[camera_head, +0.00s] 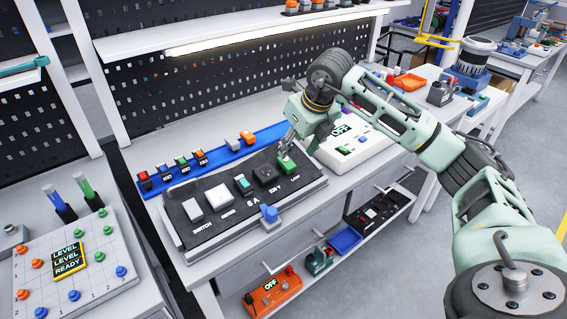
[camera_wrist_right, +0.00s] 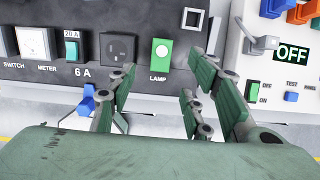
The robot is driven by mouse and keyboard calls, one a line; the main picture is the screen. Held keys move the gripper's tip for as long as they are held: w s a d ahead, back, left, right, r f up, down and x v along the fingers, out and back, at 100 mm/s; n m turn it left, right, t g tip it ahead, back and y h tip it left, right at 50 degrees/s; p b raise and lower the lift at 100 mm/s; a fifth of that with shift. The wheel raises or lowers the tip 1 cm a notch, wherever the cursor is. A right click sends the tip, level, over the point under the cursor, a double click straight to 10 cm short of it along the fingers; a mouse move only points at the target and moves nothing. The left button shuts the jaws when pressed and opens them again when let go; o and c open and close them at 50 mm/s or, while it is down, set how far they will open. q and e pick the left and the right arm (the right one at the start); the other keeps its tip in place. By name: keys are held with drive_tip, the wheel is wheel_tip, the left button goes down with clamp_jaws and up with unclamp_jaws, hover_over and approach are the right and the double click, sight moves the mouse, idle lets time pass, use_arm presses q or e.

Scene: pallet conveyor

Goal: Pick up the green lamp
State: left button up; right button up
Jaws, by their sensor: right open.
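The green lamp (camera_head: 287,166) is a small green block with a pale spot, at the right end of a black panel (camera_head: 215,235). In the right wrist view the lamp (camera_wrist_right: 161,53) sits above the printed word LAMP, in line between my fingers. My right gripper (camera_head: 291,145) is just above and behind the lamp in the head view, partly overlapping it. In the wrist view the right gripper (camera_wrist_right: 165,82) is open, fingers spread on both sides, with nothing between them held. I cannot tell whether a fingertip touches the lamp. My left gripper is not in view.
Beside the lamp on the panel are a black socket (camera_head: 265,174), a small green-white switch (camera_head: 242,184), a white meter (camera_head: 219,197) and a white switch (camera_head: 193,210). A blue knob (camera_head: 269,213) projects in front. A white OFF box (camera_head: 355,145) stands close right.

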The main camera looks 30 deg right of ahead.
sight(287, 162)
drive_tip(key=p+x, duration=0.2)
drive_tip(key=x, duration=0.4)
drive_tip(key=shift+w+d+f, duration=0.1)
drive_tip(key=shift+d+f, duration=0.05)
drive_tip(key=shift+f, duration=0.1)
drive_tip(key=shift+w+f, duration=0.2)
drive_tip(key=shift+f, duration=0.25)
clamp_jaws()
drive_tip(key=shift+r, duration=0.1)
